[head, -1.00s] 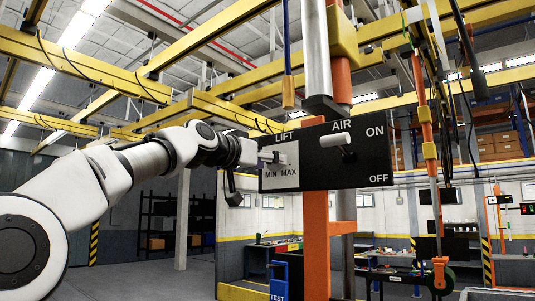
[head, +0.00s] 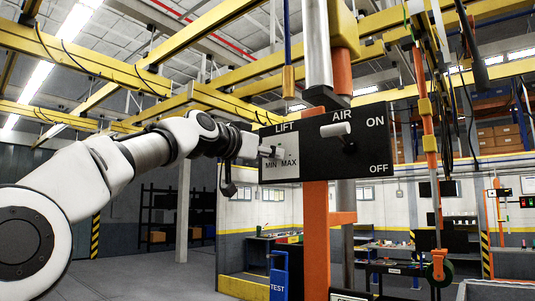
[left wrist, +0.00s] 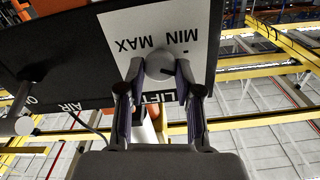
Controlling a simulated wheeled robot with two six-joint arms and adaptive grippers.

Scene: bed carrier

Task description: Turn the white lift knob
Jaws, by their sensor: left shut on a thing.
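The white lift knob (head: 279,153) is on the black control panel (head: 330,165), on its white LIFT label with MIN and MAX. My left gripper (head: 268,151) reaches it from the left in the head view. In the left wrist view the round knob (left wrist: 160,65) sits between the two fingertips of the left gripper (left wrist: 160,75), which is shut on it. The fingers partly cover the label, so the knob's exact setting is hard to read. My right gripper is not in view.
A white AIR lever (head: 336,130) stands out to the right on the same panel, near the ON and OFF marks. An orange post (head: 316,235) is below the panel. Yellow beams (head: 90,60) run overhead. Workbenches stand farther back.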

